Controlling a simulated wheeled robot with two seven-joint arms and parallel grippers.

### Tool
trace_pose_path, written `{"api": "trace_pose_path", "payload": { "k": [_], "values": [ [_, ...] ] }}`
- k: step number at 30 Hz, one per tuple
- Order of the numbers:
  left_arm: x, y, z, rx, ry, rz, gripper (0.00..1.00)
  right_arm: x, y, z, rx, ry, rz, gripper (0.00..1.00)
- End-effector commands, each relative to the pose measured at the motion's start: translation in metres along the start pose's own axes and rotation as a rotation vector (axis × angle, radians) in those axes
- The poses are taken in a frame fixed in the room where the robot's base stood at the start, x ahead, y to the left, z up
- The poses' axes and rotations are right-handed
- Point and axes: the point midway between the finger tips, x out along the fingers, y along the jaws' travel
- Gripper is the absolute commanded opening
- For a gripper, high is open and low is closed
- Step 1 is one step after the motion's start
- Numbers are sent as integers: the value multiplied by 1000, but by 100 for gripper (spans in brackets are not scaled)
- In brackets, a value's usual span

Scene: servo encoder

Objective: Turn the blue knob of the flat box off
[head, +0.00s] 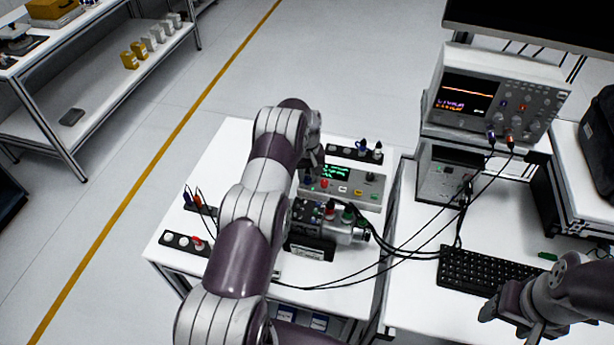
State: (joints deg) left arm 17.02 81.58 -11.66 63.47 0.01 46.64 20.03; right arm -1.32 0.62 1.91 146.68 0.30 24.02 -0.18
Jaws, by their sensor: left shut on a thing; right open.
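The flat box (364,197) is a pale grey unit with a green lit display (335,171), on the white table near its back right. My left gripper (314,162) reaches down at the box's upper left corner. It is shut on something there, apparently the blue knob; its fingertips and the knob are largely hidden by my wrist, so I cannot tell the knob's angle. A small blue spot shows on the box's left front, beside a red one. My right gripper (512,310) is open and empty at the lower right, by the keyboard.
A metal motor unit (345,232) with cables stands in front of the box. A black strip with plugs (356,153) lies behind it. An oscilloscope (495,95) and a keyboard (484,270) are on the right bench. Cables cross between the tables.

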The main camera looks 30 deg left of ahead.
Motion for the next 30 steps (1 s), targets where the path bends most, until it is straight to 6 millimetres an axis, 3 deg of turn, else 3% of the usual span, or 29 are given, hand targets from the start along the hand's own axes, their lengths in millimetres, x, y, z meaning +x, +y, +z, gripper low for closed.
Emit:
{"api": "trace_pose_path", "payload": {
  "k": [15, 30],
  "values": [
    [4, 0, -1, -444, 2, 1, 0, 57, 0, 7, 0, 0, 0, 61],
    [0, 0, 0, -833, 1, 2, 0, 81, 0, 10, 0, 0, 0, 61]
  ]
}}
